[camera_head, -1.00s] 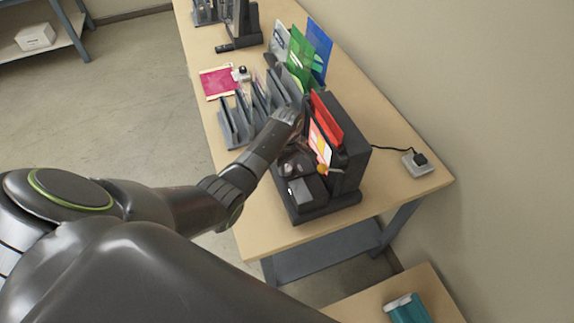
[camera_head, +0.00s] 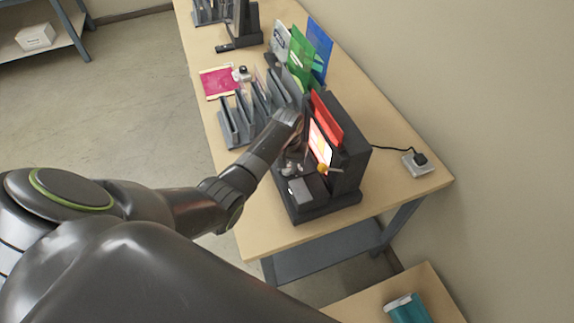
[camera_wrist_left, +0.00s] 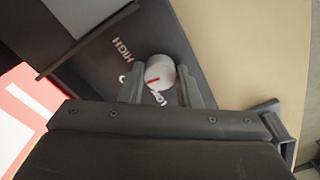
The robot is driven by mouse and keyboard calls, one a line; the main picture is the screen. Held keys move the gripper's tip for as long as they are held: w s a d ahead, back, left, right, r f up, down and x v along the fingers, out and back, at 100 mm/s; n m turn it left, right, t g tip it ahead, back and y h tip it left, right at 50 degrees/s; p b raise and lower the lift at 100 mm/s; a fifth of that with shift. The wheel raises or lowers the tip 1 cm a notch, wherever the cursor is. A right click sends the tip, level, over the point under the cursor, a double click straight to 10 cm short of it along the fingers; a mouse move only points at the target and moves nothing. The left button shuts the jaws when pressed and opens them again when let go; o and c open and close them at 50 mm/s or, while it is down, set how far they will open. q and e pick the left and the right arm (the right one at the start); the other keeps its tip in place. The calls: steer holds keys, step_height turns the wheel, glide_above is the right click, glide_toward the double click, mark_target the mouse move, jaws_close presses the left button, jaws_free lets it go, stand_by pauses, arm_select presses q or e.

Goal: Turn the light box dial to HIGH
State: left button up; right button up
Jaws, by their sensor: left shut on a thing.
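The dark light box (camera_head: 350,140) stands on the near end of the wooden table, its panel (camera_head: 320,145) glowing. In the left wrist view, the round white dial (camera_wrist_left: 160,70) with a red pointer mark sits on a dark face. The word HIGH is printed to its upper left, and LOW, partly hidden by a finger, lies below it. The red mark points to the left, between the two words. My left gripper (camera_wrist_left: 160,86) has a finger on each side of the dial and is shut on it. In the head view, this gripper (camera_head: 294,166) is in front of the panel. My right gripper is out of view.
Grey upright racks (camera_head: 250,115) stand just beyond the light box. Green and blue folders (camera_head: 318,50) stand behind them. A red sheet (camera_head: 327,115) stands at the box's top. A cable runs to a wall-side socket block (camera_head: 417,163).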

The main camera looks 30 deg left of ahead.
arm_select(q)
steer(key=m, duration=0.5)
steer(key=shift+m, duration=0.3)
steer(key=m, duration=0.4)
steer(key=shift+m, duration=0.3)
steer(key=o, duration=1)
steer(key=shift+c, duration=0.2)
